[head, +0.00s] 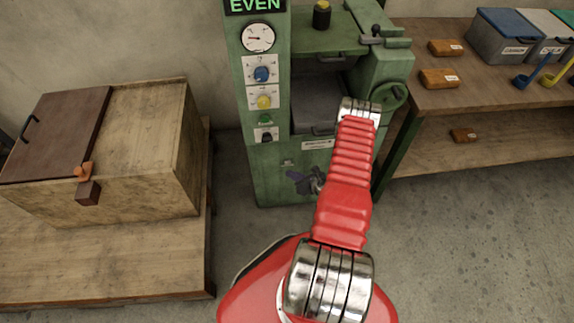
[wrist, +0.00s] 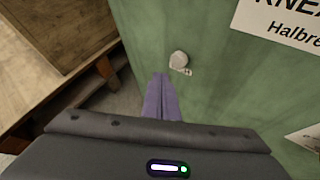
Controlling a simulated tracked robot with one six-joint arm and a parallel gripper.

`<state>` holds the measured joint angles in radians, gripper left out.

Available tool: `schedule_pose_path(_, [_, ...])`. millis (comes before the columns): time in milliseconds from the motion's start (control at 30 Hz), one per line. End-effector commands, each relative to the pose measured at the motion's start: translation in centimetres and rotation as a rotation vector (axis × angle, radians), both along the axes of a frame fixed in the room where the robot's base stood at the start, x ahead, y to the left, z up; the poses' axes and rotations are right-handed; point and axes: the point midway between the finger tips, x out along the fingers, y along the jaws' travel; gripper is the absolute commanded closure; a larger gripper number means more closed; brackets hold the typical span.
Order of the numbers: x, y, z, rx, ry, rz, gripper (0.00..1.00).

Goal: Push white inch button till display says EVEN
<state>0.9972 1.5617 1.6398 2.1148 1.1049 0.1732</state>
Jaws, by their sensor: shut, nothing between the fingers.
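The display (head: 255,4) at the top of the green machine (head: 272,180) reads EVEN in green letters. The white inch button (wrist: 179,59) is a small round knob on the machine's green front; it also shows as a pale spot in the head view (head: 287,162). My gripper (wrist: 161,77) is shut and empty, its purple fingers together. The fingertips are just below and left of the button in the wrist view and look apart from it; the depth gap is hard to tell. In the head view my gripper (head: 295,176) is at the machine's lower front.
The machine has a gauge (head: 258,38), a blue knob (head: 262,74) and a yellow knob (head: 264,101) above the button. A wooden chest (head: 140,150) on a platform stands left. A workbench (head: 490,90) with bins stands right. Grey floor is clear at lower right.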

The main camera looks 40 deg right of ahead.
Motion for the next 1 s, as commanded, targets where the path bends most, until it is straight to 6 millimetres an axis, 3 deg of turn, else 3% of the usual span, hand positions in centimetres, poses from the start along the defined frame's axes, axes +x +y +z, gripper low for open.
schedule_pose_path(500, [-2.8, 1.9, 0.0, 0.002, 0.0, -0.001, 1.0])
schedule_pose_path(1000, [-2.8, 1.9, 0.0, 0.0, 0.0, 0.0, 1.0])
